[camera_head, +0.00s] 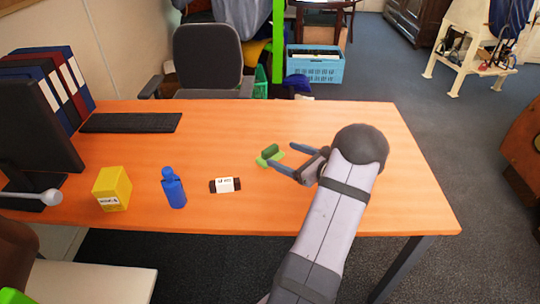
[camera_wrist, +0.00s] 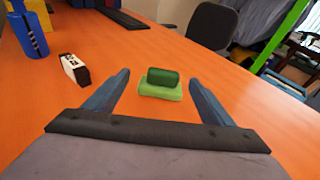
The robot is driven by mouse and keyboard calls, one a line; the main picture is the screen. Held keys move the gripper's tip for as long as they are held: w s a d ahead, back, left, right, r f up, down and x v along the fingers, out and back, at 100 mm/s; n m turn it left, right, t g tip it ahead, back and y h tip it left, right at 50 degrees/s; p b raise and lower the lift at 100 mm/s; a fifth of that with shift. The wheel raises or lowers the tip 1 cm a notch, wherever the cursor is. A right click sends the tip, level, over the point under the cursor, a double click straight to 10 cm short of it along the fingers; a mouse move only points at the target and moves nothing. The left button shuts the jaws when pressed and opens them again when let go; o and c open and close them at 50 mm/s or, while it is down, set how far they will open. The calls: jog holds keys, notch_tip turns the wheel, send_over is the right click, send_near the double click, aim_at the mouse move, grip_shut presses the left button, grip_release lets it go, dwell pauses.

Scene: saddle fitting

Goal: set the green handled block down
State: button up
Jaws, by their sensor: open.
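The green handled block has a light green base (camera_head: 262,160) and a darker green handle (camera_head: 270,151) on top. It sits upright on the orange table. In the wrist view its dark handle (camera_wrist: 162,77) and light base (camera_wrist: 160,92) show just beyond and between my fingertips. My gripper (camera_head: 281,155) comes from the right, low over the table, with its two blue-grey fingers spread. In the wrist view my gripper (camera_wrist: 160,80) is open, and nothing is held between the fingers. One fingertip looks close to the block's right side; I cannot tell whether it touches.
A dark bar with a white label (camera_head: 226,185), a blue bottle (camera_head: 173,188) and a yellow box (camera_head: 112,188) stand to the left. A keyboard (camera_head: 131,123), monitor (camera_head: 35,140) and binders (camera_head: 50,85) are farther left. The orange table (camera_head: 330,115) is clear behind the block.

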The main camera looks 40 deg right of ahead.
aim_at(273, 151)
jog(key=shift+s+d+f+m+g, duration=0.15)
jog(key=shift+d+f+m+g, duration=0.2)
jog(key=shift+f, duration=0.4)
jog(key=shift+p+x, duration=0.35)
jog(key=shift+x, duration=1.05)
jog(key=shift+p+x, duration=0.5)
jog(key=shift+x, duration=1.75)
jog(key=shift+d+r, duration=0.1)
jog(key=shift+d, duration=0.05)
jog(key=c, duration=1.3)
jog(key=shift+r, duration=0.1)
notch_tip(273, 151, up, 10)
jog(key=shift+f+b, duration=0.1)
jog(key=shift+b, duration=0.3)
